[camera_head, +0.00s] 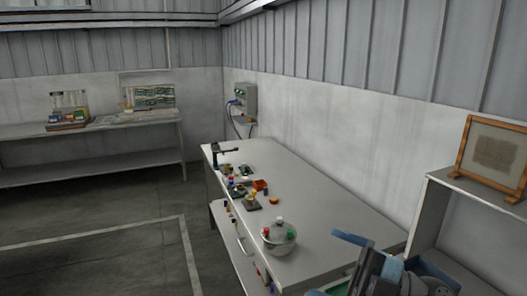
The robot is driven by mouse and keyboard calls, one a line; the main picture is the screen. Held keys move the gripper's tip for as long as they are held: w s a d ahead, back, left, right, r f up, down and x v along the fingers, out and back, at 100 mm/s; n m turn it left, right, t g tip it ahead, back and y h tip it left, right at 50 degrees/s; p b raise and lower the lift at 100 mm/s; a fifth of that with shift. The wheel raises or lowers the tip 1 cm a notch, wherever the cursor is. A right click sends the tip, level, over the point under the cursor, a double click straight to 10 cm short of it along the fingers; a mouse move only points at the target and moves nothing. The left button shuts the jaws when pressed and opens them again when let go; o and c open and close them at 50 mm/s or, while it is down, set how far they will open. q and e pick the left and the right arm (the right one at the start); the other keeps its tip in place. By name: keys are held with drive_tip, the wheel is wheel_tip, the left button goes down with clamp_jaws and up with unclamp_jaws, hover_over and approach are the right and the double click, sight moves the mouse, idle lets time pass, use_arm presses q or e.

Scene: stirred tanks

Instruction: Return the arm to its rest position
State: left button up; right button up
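A long grey workbench (325,205) runs along the right wall. A round metal bowl (279,243) with red, green and white tops sits near its front edge.
A grey control box (244,98) hangs on the wall. A shelf with a wooden frame (494,157) stands right. Another bench (90,128) stands back left. The left floor is clear.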

drive_tip(key=d+f+m+t+h, duration=1.1)
drive_tip(key=d+f+m+h, duration=0.4)
drive_tip(key=m+h, duration=0.8)
drive_tip(key=s+f+m+g+y, duration=0.2)
drive_tip(key=s+f+g, duration=1.15)
drive_tip(key=s, duration=0.65)
drive_tip(key=w+a+f+t+y+b, duration=0.1)
drive_tip(key=w+a+f+t+b, duration=0.2)
drive_tip(key=f, duration=0.5)
drive_tip(key=w+a+f+t+y+b, duration=0.1)
drive_tip(key=w+a+f+t+b, duration=0.2)
drive_tip(key=f, duration=0.5)
drive_tip(key=w+a+f+t+y+b, duration=0.1)
drive_tip(key=f+t+b, duration=0.1)
drive_tip(key=f+b, duration=0.45)
wheel_tip(320, 180, up, 10)
drive_tip(key=p, duration=1.5)
drive_tip(key=shift+s+d+r+n+t, duration=0.15)
drive_tip(key=shift+s+d+n+t, duration=0.05)
drive_tip(key=shift+d+n+t, duration=0.2)
